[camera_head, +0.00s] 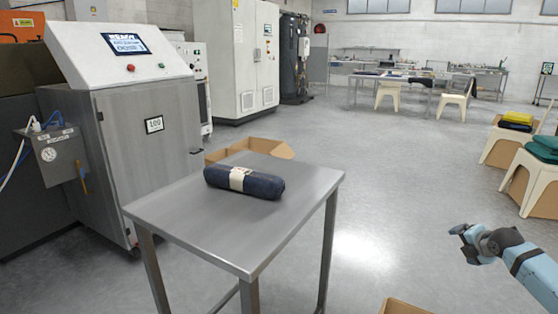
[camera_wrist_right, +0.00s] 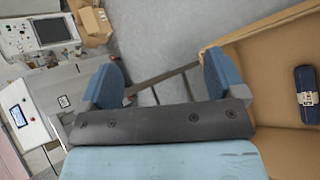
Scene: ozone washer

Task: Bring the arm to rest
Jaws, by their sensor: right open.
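My right gripper (camera_head: 466,243) hangs in free air at the right of the head view, clear of the steel table. In the right wrist view its two blue fingers (camera_wrist_right: 163,85) stand wide apart with nothing between them. A dark blue rolled bundle (camera_head: 244,182) with a pale band lies on the steel table (camera_head: 270,240). My left gripper is in neither view.
A grey washer cabinet (camera_head: 150,135) stands left of the table. An open cardboard box (camera_head: 265,147) is behind the table. Another box (camera_wrist_right: 280,60) in the wrist view holds a blue banded roll (camera_wrist_right: 306,92).

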